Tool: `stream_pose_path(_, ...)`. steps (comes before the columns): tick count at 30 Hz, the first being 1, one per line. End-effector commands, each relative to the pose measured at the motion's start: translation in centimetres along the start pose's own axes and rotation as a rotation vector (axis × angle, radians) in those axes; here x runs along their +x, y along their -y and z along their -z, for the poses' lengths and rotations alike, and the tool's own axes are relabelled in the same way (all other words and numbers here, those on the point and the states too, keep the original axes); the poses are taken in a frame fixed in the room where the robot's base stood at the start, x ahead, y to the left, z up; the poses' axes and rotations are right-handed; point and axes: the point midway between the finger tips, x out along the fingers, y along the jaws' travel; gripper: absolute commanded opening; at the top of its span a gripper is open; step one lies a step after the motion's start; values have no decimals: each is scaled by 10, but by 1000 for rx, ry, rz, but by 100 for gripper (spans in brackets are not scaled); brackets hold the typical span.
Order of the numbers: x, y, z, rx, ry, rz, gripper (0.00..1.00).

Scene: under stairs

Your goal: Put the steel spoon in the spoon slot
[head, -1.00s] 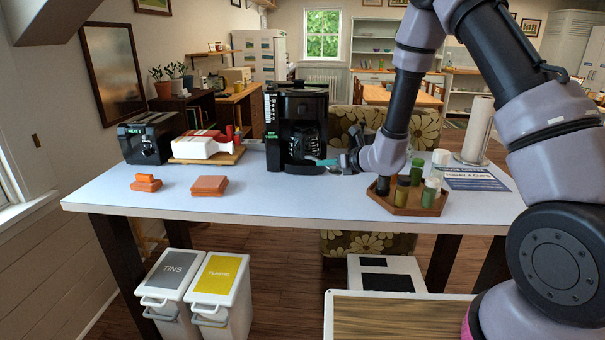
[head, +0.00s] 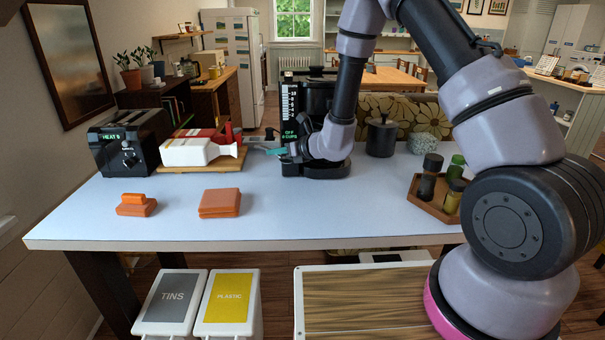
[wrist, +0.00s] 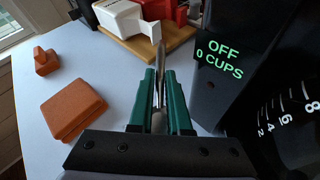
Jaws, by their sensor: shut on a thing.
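The steel spoon (wrist: 159,64) shows in the wrist view as a narrow metal piece, seen nearly end-on, held between the green fingers of my gripper (wrist: 161,85). My gripper is shut on it. In the head view my gripper (head: 274,151) points left, above the table at the left front of the black coffee maker (head: 297,115). The spoon is too small there to make out clearly. I cannot pick out a spoon slot in either view. A wooden board (head: 172,170) with a white item (head: 190,153) and a red item lies beyond the fingertips.
The coffee maker stands close to my gripper. A black toaster (head: 120,145) is at the left; orange blocks (head: 220,203) lie at the front. A wooden tray (head: 428,205) with several jars is at the right. The table's front middle is clear.

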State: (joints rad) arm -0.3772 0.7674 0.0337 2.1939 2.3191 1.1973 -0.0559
Motion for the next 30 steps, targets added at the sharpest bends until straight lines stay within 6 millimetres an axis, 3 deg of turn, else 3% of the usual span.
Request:
stream_pose_path(6, 15, 8, 37, 3, -3, 1, 0)
stream_pose_path(18, 32, 16, 81, 1, -3, 0, 0)
stream_pose_path(30, 35, 18, 86, 0, -1, 0, 0)
